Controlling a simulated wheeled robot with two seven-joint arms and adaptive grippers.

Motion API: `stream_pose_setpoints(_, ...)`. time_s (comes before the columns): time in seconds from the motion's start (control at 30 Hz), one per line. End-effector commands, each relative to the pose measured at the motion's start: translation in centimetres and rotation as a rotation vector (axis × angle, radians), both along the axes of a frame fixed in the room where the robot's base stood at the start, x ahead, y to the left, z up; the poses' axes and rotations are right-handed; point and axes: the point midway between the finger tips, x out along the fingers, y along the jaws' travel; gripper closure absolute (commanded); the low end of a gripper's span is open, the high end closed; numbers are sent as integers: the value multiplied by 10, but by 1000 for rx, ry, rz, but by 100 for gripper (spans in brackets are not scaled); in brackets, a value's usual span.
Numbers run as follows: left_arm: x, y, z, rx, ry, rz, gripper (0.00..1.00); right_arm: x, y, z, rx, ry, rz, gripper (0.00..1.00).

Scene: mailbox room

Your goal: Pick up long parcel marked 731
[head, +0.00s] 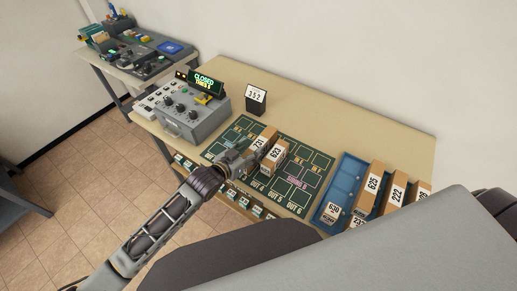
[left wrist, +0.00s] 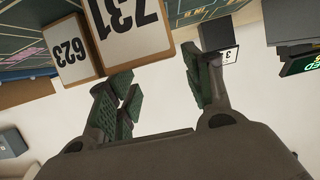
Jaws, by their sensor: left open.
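The long brown parcel marked 731 (head: 262,142) stands on the green sorting mat (head: 318,160). Its white label faces me and shows large and upside down in the left wrist view (left wrist: 127,30). The parcel marked 623 (head: 275,154) is right beside it; it also shows in the left wrist view (left wrist: 68,52). My left gripper (head: 240,161) is at the near left side of parcel 731. In the left wrist view its fingers (left wrist: 160,92) are apart with nothing between them, and the parcel is above and left of centre. Contact cannot be told. My right gripper is not in view.
A blue tray (head: 335,191) at the right holds several numbered parcels. A grey control box (head: 185,112) with a lit sign (head: 205,82) stands at the left. A 352 card stand (head: 256,97) is behind the mat. The table's back right (head: 350,118) is clear.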

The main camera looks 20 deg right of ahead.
Motion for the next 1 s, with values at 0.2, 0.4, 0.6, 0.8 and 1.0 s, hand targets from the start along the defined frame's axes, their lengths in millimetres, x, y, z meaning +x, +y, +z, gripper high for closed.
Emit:
stream_pose_setpoints(0.2, 0, 0, 0, 0, 0, 0, 49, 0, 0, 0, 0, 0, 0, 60)
stream_pose_setpoints(0.4, 2, -3, -1, 0, 0, 0, 49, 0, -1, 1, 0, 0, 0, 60)
stream_pose_setpoints(0.6, 8, -13, -6, 0, 2, -1, 49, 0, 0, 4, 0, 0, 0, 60)
stream_pose_setpoints(0.8, 18, -25, -12, -1, -1, 0, 49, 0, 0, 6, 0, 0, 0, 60)
stream_pose_setpoints(1.0, 26, -35, -17, 0, 0, 0, 49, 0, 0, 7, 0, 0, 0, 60)
